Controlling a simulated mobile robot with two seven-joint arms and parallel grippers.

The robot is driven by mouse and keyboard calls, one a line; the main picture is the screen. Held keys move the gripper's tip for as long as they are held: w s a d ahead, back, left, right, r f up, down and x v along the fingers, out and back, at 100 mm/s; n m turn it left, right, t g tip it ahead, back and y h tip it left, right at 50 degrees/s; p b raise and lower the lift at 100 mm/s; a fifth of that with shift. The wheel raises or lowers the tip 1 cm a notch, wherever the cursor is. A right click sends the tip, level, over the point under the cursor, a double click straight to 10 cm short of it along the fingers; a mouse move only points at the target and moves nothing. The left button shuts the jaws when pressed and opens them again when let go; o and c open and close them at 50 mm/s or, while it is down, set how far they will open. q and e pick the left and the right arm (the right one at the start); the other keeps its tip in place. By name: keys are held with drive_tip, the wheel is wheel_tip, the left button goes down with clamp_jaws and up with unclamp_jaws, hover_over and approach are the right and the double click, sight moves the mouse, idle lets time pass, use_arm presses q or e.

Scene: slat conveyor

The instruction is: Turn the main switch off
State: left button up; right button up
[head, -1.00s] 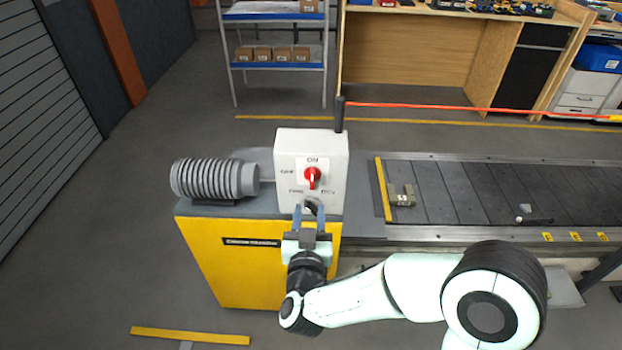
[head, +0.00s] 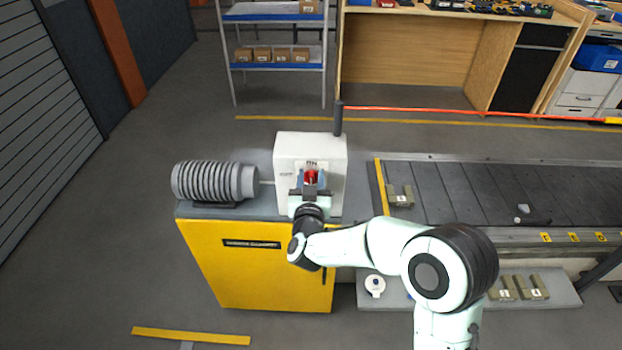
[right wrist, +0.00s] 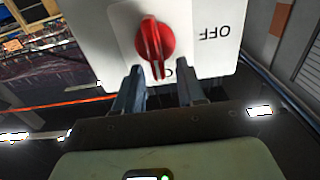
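The main switch is a red rotary knob (head: 311,177) on the front of a white box (head: 283,146). In the right wrist view the red knob (right wrist: 154,42) has its narrow handle pointing toward a partly hidden label, likely ON; OFF is printed to one side. My right gripper (head: 310,181) is in front of the knob, with a finger on either side of it in the head view. My left gripper is not in view.
The box stands on a yellow cabinet (head: 255,275) beside a grey ribbed motor (head: 210,181). A black post (head: 338,118) rises behind it. The slat conveyor (head: 465,190) runs to the right, with a small block (head: 400,196) on it. A low shelf (head: 455,298) lies below.

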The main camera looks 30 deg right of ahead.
clamp_jaws()
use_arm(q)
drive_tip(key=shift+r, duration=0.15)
use_arm(e)
drive_tip(key=n, duration=0.1)
drive_tip(key=n+p, duration=0.1)
drive_tip(key=shift+w+a+r+n, duration=0.1)
drive_tip(key=shift+w+a+n, duration=0.1)
drive_tip(key=shift+a+n, duration=0.2)
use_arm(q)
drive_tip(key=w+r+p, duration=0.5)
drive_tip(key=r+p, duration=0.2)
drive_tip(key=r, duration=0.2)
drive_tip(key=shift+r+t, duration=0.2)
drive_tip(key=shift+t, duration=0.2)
use_arm(e)
drive_tip(key=shift+w+a+f+n, duration=0.25)
drive_tip(key=shift+f+n, duration=0.2)
drive_tip(key=shift+n, duration=2.05)
drive_tip(key=shift+w+a+f+n, duration=0.1)
drive_tip(key=shift+a+f+n, duration=0.3)
drive_tip(key=shift+n, duration=2.1)
drive_tip(key=shift+w+a+f+n, duration=0.15)
drive_tip(key=shift+f+n, duration=0.4)
drive_tip(key=shift+n, duration=1.95)
